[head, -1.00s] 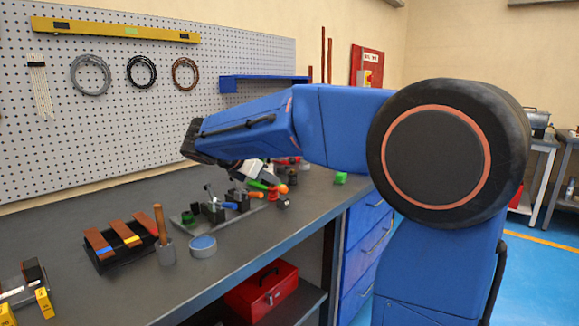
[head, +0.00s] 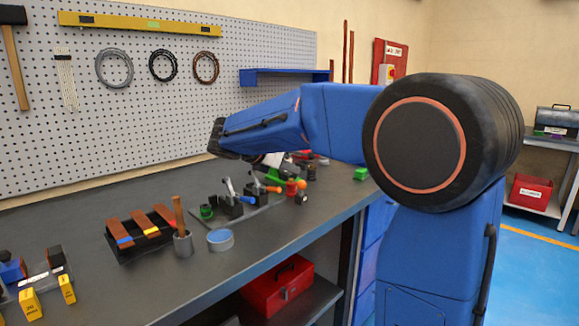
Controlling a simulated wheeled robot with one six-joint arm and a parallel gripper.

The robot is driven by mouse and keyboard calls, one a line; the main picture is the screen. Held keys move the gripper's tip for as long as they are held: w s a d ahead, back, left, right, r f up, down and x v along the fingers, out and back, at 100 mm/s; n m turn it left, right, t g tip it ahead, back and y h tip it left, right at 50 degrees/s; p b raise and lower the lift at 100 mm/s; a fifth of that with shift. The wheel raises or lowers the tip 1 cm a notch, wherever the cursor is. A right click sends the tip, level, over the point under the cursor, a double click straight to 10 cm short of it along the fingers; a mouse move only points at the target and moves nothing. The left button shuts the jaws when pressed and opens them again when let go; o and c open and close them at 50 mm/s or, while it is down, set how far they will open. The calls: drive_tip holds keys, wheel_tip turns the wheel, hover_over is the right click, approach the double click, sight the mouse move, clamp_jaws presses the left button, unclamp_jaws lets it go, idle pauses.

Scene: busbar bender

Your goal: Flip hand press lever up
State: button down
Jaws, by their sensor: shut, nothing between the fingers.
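A grey base plate (head: 258,212) on the bench carries black blocks and small levers. One lever has a blue handle (head: 249,199), another an orange handle (head: 273,189); both handles lie roughly level. Just behind them stand a red part (head: 291,187) and an orange knob (head: 302,184). I cannot tell for sure which of these is the hand press lever.
A wooden-handled tool in a grey cup (head: 183,243), a blue-topped round tin (head: 220,240) and a black rack with copper bars (head: 127,244) stand left of the fixture. A green block (head: 361,174) lies right. The pegboard (head: 150,120) rises behind. The bench front is clear.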

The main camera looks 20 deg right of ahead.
drive_tip(key=x, duration=0.6)
drive_tip(key=shift+d+f, duration=0.1)
drive_tip(key=shift+w+d+r, duration=0.2)
drive_tip(key=shift+d+r, duration=0.2)
drive_tip(key=shift+r, duration=0.65)
drive_tip(key=shift+d+r, duration=0.1)
drive_tip(key=shift+r, duration=0.75)
drive_tip(key=shift+r, duration=0.1)
